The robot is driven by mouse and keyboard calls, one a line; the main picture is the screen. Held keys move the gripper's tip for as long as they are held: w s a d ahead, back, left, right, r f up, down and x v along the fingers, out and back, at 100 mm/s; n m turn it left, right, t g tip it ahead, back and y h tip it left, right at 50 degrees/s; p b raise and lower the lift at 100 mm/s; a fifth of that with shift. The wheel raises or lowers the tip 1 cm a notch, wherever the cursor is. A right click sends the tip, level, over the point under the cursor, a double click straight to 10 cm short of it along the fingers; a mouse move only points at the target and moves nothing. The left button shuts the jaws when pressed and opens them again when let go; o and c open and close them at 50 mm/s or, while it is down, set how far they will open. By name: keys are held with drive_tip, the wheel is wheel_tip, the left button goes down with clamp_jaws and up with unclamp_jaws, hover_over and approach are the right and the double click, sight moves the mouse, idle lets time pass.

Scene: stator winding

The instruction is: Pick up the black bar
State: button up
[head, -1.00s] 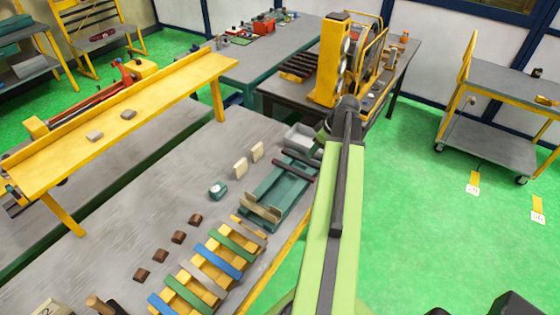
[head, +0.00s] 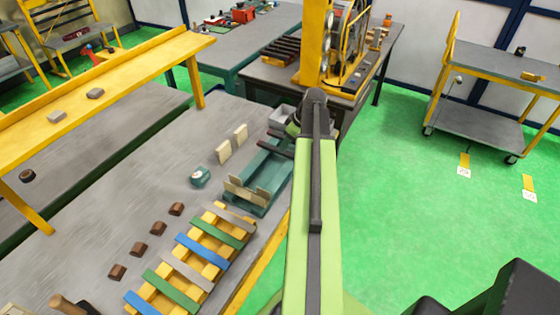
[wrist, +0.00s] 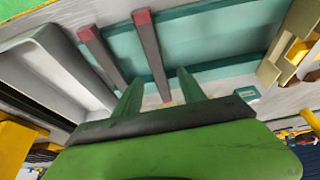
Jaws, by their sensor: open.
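Two dark bars with red ends lie across a teal tray; in the wrist view they are a left bar (wrist: 100,57) and a right bar (wrist: 150,52). The teal tray (wrist: 208,38) also shows in the head view (head: 264,170), with part of a dark bar (head: 274,149) across it. My gripper (wrist: 160,80) is green and open, with nothing held. In the wrist view the right bar runs between its two fingers, and the left bar is outside the left finger. I cannot tell the height gap. The head view hides the fingers behind my arm.
A grey bin (wrist: 50,72) is beside the bars. Pale blocks (head: 232,143), a small teal round item (head: 200,177), several brown blocks (head: 140,249) and a rack of coloured strips (head: 201,247) share the bench.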

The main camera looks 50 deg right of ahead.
sight(267, 146)
drive_tip(key=b+x, duration=0.5)
drive_tip(key=shift+d+f, duration=0.2)
drive_tip(key=shift+r, duration=0.2)
clamp_jaws()
idle(1.0)
